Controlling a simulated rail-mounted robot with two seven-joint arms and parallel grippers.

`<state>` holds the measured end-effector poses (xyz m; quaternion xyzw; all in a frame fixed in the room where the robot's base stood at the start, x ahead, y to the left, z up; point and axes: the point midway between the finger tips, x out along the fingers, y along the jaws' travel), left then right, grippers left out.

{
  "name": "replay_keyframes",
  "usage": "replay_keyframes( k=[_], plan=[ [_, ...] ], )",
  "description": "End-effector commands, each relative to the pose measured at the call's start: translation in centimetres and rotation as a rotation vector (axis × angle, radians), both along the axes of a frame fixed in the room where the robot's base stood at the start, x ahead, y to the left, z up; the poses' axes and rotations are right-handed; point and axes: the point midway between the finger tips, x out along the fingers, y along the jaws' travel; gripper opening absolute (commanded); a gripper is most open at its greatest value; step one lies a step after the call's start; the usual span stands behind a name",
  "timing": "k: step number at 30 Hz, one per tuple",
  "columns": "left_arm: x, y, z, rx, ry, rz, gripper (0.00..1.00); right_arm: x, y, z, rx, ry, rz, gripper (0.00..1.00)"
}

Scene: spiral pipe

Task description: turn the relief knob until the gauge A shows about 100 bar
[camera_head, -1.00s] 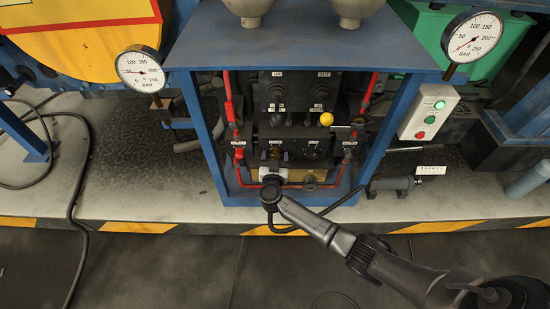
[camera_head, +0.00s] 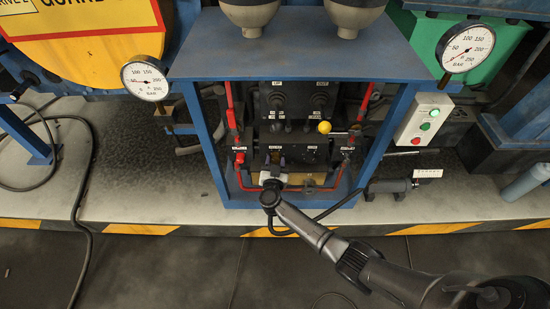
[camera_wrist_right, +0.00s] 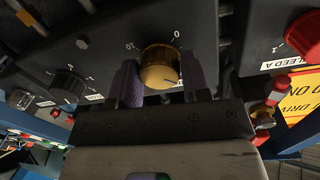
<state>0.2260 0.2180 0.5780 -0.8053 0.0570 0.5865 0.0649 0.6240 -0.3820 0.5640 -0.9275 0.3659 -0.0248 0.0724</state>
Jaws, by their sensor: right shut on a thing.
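The relief knob is a brass-coloured round knob (camera_wrist_right: 160,66) on a dark panel, with a scale from 0 to 10 around it. In the head view my right gripper (camera_head: 272,183) reaches the lower front of the valve panel and partly hides the knob. The left dial gauge (camera_head: 146,80) has its needle pointing left, near 50. The right dial gauge (camera_head: 466,48) has its needle pointing low left, near 0. Their letters are too small to read. My left gripper is out of view.
A blue frame (camera_head: 210,150) surrounds the valve panel, with red pipes inside. A yellow ball handle (camera_head: 324,127) sits above right of my gripper. A red knob marked BLEED A (camera_wrist_right: 304,38) is beside the relief knob. A button box (camera_head: 424,120) is at the right.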

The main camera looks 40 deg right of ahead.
Motion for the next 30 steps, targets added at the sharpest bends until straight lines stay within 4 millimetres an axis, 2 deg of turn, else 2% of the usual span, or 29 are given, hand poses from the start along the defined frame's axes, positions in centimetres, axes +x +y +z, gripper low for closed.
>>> replay_keyframes(
  k=[1, 7, 30],
  plan=[
    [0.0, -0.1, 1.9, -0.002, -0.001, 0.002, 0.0, -0.1, 0.1, 0.7, 0.03, -0.013, -0.002, 0.19],
    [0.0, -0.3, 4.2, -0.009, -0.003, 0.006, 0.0, -0.1, 0.2, 0.3, 0.163, -0.124, -0.001, 0.19],
    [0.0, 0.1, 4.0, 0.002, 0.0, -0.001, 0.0, 0.0, 0.0, 0.1, 0.7, -0.577, -0.003, 0.19]
  ],
)
